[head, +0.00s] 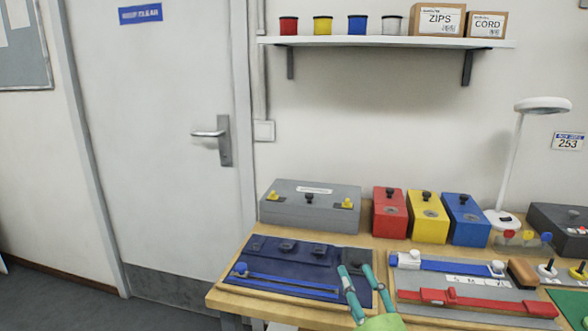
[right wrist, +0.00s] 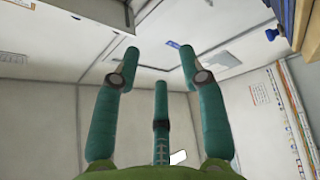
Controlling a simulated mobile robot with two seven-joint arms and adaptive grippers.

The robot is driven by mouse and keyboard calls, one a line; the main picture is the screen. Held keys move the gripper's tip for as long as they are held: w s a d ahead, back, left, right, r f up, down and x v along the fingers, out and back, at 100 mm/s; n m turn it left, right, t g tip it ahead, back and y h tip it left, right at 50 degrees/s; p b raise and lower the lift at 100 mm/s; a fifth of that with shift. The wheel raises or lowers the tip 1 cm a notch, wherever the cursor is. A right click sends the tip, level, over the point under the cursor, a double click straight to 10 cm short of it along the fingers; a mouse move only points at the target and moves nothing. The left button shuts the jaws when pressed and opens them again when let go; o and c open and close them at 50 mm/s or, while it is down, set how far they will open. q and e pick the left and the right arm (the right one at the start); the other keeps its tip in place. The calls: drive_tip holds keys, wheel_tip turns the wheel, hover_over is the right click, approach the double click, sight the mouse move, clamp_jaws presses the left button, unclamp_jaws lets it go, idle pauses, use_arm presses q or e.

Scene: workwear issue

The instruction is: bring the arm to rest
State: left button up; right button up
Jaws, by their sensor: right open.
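My right gripper (head: 355,269) reaches in from the bottom of the head view, in front of the bench's front edge area. Its green-teal fingers are spread apart and point upward in the picture, over the right end of the dark blue board (head: 290,260). In the right wrist view the right gripper (right wrist: 159,58) shows spread fingers with nothing between them. Behind them are pale walls and the ceiling or upper wall. My left gripper is in neither view.
The wooden bench (head: 222,300) carries a grey case (head: 305,212), red (head: 389,222), yellow (head: 428,226) and blue (head: 465,228) boxes, a grey board (head: 470,283) and a lamp (head: 510,165). A shelf (head: 385,42) hangs above. Free floor (head: 50,300) lies left, by the door (head: 150,130).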

drive_tip(key=s+d+f+m+g+h, duration=0.2)
drive_tip(key=d+f+m, duration=0.15)
drive_tip(key=f, duration=0.25)
drive_tip(key=s+d+f+m+g+h, duration=0.1)
drive_tip(key=d+f+m+g+h, duration=0.1)
drive_tip(key=f+m+g+h, duration=0.3)
drive_tip(key=s+d+f+m+g+y, duration=0.25)
drive_tip(key=s+f+m+g, duration=0.6)
drive_tip(key=s+f, duration=1.25)
drive_tip(key=s+d+f+g+p, duration=0.1)
drive_tip(key=s+f+p, duration=0.15)
drive_tip(key=f, duration=0.75)
drive_tip(key=s+f+g+p, duration=0.1)
drive_tip(key=s+f+g, duration=0.15)
drive_tip(key=f, duration=0.85)
drive_tip(key=s+d+f+p, duration=0.1)
drive_tip(key=s+f, duration=0.3)
drive_tip(key=s, duration=0.3)
drive_tip(key=s+d+f+n+p, duration=0.1)
drive_tip(key=s+f, duration=0.3)
drive_tip(key=s, duration=0.4)
drive_tip(key=shift+d+f+p, duration=0.25)
drive_tip(key=shift+d+p, duration=0.1)
drive_tip(key=shift+p, duration=0.05)
drive_tip(key=shift+s+h, duration=0.1)
drive_tip(key=shift+h, duration=0.15)
